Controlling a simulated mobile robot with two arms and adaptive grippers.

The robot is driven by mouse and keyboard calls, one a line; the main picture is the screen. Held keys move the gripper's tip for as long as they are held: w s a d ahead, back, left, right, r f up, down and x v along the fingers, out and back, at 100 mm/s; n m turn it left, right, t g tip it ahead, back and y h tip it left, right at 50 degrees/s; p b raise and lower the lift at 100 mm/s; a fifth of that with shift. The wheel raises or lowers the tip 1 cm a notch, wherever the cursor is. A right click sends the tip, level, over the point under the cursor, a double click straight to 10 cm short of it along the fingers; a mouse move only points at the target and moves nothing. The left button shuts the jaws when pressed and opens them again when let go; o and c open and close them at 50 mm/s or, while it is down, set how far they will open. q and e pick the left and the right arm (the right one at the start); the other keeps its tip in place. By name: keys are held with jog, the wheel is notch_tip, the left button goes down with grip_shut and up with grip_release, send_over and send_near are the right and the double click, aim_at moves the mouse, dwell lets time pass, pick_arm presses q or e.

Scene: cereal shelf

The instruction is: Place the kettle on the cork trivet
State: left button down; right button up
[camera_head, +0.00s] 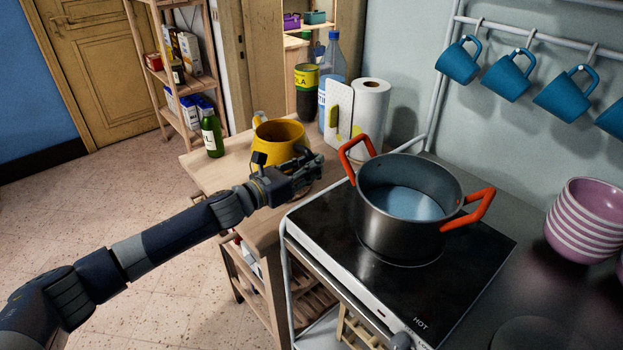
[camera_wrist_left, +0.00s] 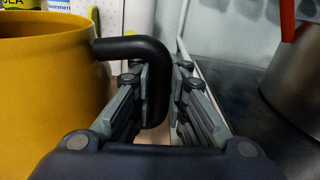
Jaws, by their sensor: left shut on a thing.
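The yellow kettle (camera_head: 279,132) is at the wooden table's end near the stove, upright, with its black handle (camera_wrist_left: 155,75) toward the stove. My left gripper (camera_head: 312,167) is shut on that handle; the wrist view shows the handle's downward part between its two fingers (camera_wrist_left: 158,105). Whether the kettle's base touches the table cannot be told, as my gripper and wrist cover its lower front. The cork trivet cannot be clearly made out; a small brownish edge shows beneath my gripper. My right gripper is not in view.
A pot with red handles (camera_head: 402,215) stands on the black cooktop (camera_head: 335,250), right of my gripper. A green bottle (camera_head: 212,136) stands left of the kettle. A paper towel roll (camera_head: 370,108), a water bottle (camera_head: 334,62) and a dark yellow-labelled container (camera_head: 306,92) stand behind.

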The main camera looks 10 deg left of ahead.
pick_arm(q)
notch_tip(320, 180, down, 3)
jog(key=shift+f, duration=0.2)
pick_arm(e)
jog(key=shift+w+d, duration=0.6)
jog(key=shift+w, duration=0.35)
pick_arm(q)
jog(key=shift+f, duration=0.15)
jog(key=c, duration=1.6)
grip_release()
jog(key=shift+o, duration=0.2)
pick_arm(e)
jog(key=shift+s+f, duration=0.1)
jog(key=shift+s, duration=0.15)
